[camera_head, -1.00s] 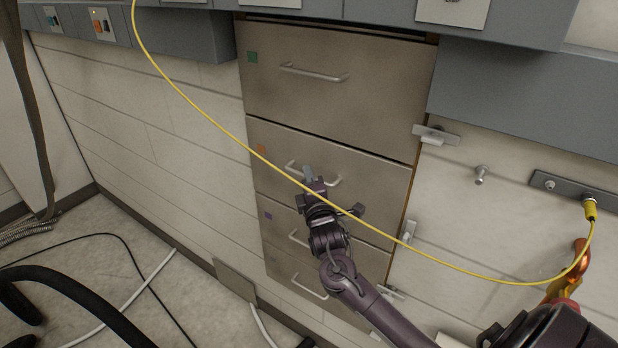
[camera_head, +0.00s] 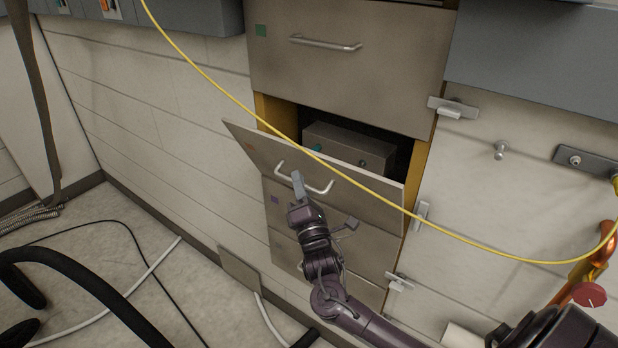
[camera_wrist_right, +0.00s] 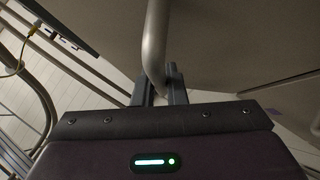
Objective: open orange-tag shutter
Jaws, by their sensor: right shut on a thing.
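The orange-tag shutter (camera_head: 360,195) is the second panel down in the head view. It is tilted outward at its top, with a dark opening behind it. Its small orange tag (camera_head: 250,147) is at its left end. My right gripper (camera_head: 297,180) is shut on the shutter's bar handle (camera_head: 318,187), near the handle's left part. In the right wrist view the handle (camera_wrist_right: 154,50) runs down between the fingers (camera_wrist_right: 160,88). My left gripper does not show.
A grey box (camera_head: 350,146) sits inside the opening. The green-tag shutter (camera_head: 350,80) above is closed. A yellow cable (camera_head: 215,85) hangs across the front, passing before the tilted shutter. Latches (camera_head: 453,107) stand along the right side. Black hoses (camera_head: 80,285) lie on the floor at left.

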